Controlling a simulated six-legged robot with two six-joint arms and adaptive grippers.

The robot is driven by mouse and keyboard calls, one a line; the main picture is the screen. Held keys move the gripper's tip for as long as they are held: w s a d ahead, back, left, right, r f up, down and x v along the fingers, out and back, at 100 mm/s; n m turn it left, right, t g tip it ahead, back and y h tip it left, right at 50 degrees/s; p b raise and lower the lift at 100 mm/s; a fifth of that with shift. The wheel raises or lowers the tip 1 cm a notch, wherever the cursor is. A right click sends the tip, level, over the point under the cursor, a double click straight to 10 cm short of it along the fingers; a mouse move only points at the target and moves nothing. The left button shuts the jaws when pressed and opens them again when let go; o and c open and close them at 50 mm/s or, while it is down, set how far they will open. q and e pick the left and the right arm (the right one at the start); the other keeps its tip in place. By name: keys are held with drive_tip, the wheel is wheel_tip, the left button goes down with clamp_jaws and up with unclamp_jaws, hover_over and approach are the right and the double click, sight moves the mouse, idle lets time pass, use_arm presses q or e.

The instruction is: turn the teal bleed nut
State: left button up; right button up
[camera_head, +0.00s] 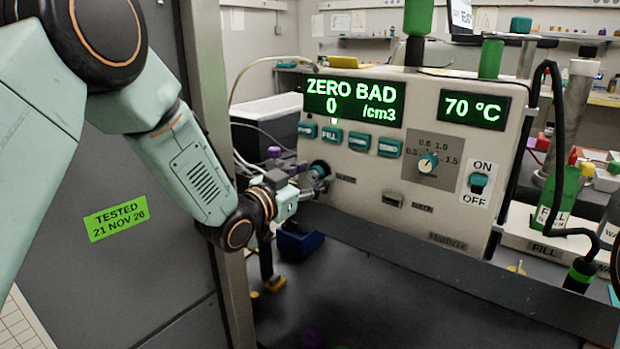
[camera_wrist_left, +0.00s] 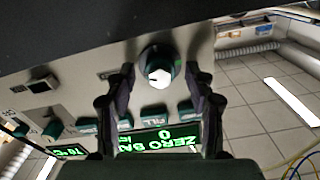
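The teal bleed nut (camera_head: 319,169) sits low at the left end of the beige instrument's front panel. In the left wrist view my left gripper (camera_wrist_left: 160,74) is open, with one dark finger on each side of the nut. Gaps show beside the nut; whether a finger touches it I cannot tell. My right gripper is not in view.
A metal post (camera_head: 209,110) stands close to my left arm. A dark blue box (camera_head: 299,243) lies below the gripper.

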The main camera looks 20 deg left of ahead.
use_arm(q)
drive_tip(key=shift+s, duration=0.1)
clamp_jaws()
drive_tip(key=shift+m, duration=0.3)
drive_tip(key=m, duration=0.2)
drive_tip(key=shift+r+m+p, duration=0.1)
drive_tip(key=shift+m+p, duration=0.2)
drive_tip(key=m, duration=0.8)
drive_tip(key=shift+d, duration=0.1)
drive_tip(key=shift+f+m, duration=0.15)
drive_tip(key=shift+m, duration=0.85)
drive_tip(key=shift+f+m, duration=0.1)
drive_tip(key=shift+m, duration=0.9)
